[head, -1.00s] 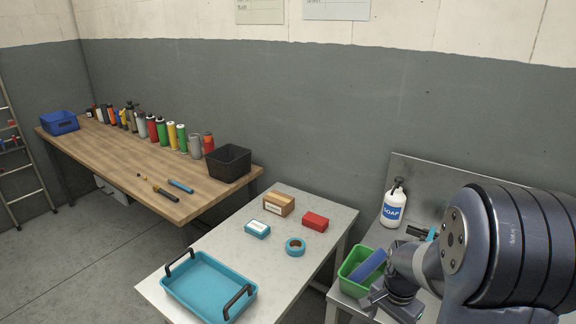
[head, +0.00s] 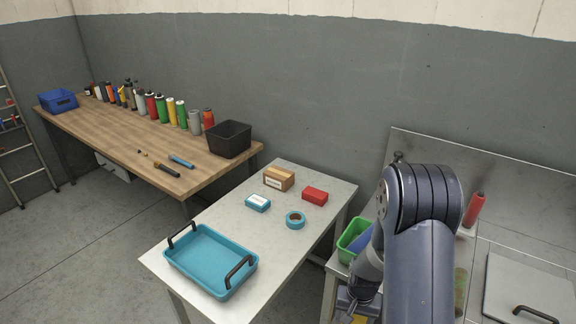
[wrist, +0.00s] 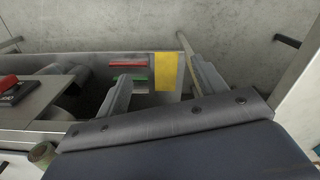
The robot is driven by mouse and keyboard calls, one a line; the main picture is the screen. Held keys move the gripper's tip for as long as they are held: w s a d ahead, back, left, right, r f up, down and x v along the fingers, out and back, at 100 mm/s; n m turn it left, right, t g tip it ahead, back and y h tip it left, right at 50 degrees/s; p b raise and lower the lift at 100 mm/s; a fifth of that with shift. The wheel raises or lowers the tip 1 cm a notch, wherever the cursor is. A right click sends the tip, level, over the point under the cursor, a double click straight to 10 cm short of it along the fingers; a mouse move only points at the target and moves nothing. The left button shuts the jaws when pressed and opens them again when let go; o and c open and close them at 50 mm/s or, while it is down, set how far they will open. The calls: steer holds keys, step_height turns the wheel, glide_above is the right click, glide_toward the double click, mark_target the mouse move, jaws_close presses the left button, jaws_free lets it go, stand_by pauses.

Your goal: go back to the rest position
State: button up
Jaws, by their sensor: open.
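My gripper (wrist: 155,62) is open in the wrist view, its two fingers spread wide with nothing seen held between them. A yellow patch (wrist: 166,72) shows beyond the fingers; I cannot tell what it is. In the head view my arm stands at the right and bends down, with my gripper low at the bottom edge, mostly hidden by the arm. It is in front of the steel counter (head: 420,150) and below the green bin (head: 352,238), which is partly hidden behind the arm.
The grey table (head: 300,250) holds a blue tray (head: 205,262), tape roll (head: 295,220), red box (head: 315,196), cardboard box (head: 279,178) and blue-white box (head: 258,203). A red bottle (head: 475,209) stands on the counter. The wooden bench (head: 150,150) is at left; open floor lies before it.

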step_height(320, 180, down, 8)
steer(key=a+n+b, duration=0.1)
steer(key=n+b, duration=0.1)
steer(key=shift+s+a+r, duration=0.15)
steer(key=shift+a+r, duration=0.1)
steer(key=shift+a, duration=0.1)
steer(key=shift+r, duration=0.15)
